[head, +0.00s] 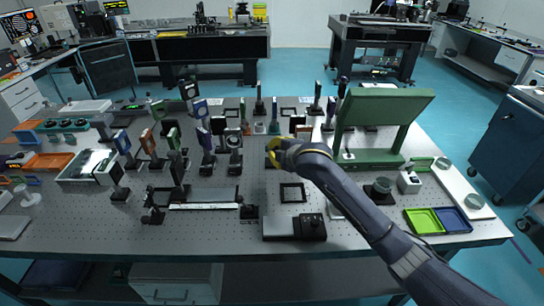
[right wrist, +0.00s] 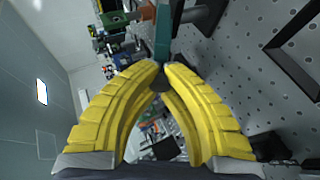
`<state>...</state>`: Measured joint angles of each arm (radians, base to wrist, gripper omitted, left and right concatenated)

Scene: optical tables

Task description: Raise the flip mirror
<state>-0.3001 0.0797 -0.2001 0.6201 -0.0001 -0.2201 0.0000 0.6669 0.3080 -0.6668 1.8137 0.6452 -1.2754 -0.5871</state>
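My right gripper (head: 276,152) reaches in over the middle of the table; its yellow fingers point left. In the right wrist view the fingertips (right wrist: 162,66) come together almost touching, with only a thin gap. A narrow teal upright part (right wrist: 162,38) lies right at or just beyond the fingertips; I cannot tell whether they touch it. A dark round part (right wrist: 158,84) shows between the fingers. I cannot tell for sure which mount is the flip mirror; the arm and gripper hide part of the area around the fingertips. My left gripper is not in view.
Several post-mounted optics crowd the table left of the gripper, including a dark ring mount (head: 235,143). A large green slanted panel (head: 385,107) stands to the right.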

